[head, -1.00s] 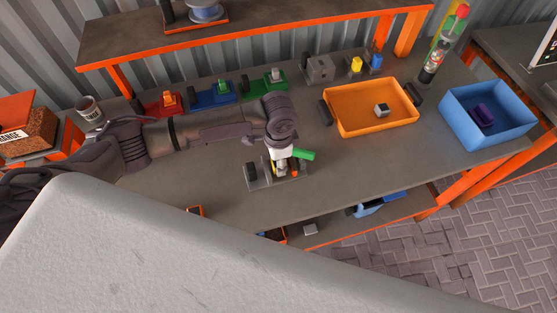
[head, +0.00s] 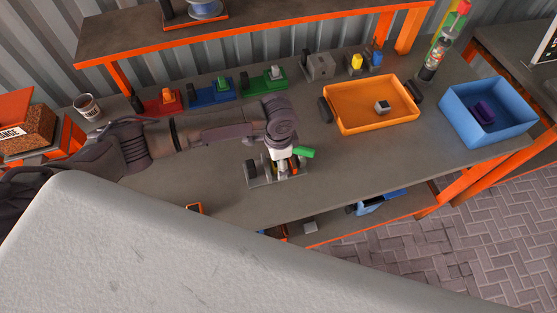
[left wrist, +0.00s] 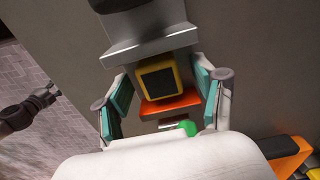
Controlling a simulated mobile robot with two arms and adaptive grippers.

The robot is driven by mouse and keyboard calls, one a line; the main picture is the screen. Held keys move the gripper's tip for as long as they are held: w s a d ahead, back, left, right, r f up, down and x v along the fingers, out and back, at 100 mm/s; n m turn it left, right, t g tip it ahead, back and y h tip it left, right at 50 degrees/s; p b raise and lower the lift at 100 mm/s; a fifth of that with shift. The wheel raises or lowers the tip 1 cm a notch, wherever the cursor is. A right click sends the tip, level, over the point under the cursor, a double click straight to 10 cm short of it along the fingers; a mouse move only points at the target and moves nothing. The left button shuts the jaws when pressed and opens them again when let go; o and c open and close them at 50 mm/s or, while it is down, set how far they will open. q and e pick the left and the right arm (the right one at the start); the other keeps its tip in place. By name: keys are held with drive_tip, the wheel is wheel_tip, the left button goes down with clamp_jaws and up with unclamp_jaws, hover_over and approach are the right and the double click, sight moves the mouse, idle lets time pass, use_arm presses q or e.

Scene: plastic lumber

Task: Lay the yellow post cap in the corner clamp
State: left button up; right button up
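The yellow post cap (left wrist: 160,78), a square yellow rim with a dark middle, lies in the corner clamp (left wrist: 150,45), between its grey block and its orange jaw (left wrist: 167,105). My left gripper (left wrist: 160,82) is open, with its teal-padded fingers on both sides of the cap and gaps between. In the head view the gripper (head: 283,166) is low over the clamp (head: 258,182) on the bench, and mostly hides the cap. The clamp's green handle (head: 304,152) sticks out to the right.
An orange tray (head: 345,125) with a small grey block stands right of the clamp. A blue bin (head: 458,122) with a purple piece is farther right. Red, blue and green fixtures (head: 210,94) line the back.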

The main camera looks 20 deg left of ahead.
use_arm(q)
drive_tip(key=shift+r, duration=0.1)
wheel_tip(320, 180, up, 12)
idle(0.5)
idle(0.5)
